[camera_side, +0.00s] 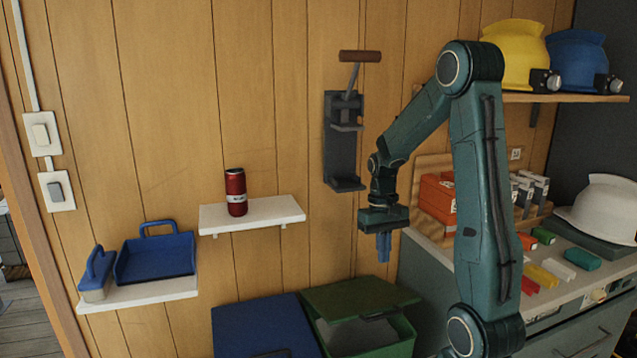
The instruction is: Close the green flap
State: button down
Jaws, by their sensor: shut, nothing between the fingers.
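The green flap (358,297) is the lid of a green bin (402,340) low against the wall, at the bottom middle. It stands partly raised, with a gap below its front edge where the bin's paler inside shows. A dark grip sits along that front edge. The bottom of the bin is cut off by the picture. My gripper (383,252) points down above and slightly right of the flap, apart from it. Its blue fingers are together and empty.
A blue bin lid (262,326) lies left of the flap. A shelf (252,215) holds a red can (236,192). A lever press (344,140) hangs on the wall. A counter (575,283) with small coloured blocks and an orange box (437,197) stands right.

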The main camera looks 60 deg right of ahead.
aim_at(384, 315)
jog(key=shift+w+d, duration=0.25)
jog(key=shift+f, duration=0.15)
notch_tip(384, 315, down, 14)
jog(key=s+a, duration=0.2)
jog(key=shift+r, duration=0.25)
dwell(0.4)
dwell(0.3)
notch_tip(384, 315, down, 13)
jog(key=s+a, duration=0.2)
jog(key=shift+s+a+f, duration=0.2)
jog(key=shift+s+a, duration=0.05)
jog(key=shift+s, duration=0.1)
dwell(0.3)
jog(key=shift+w+r, duration=0.1)
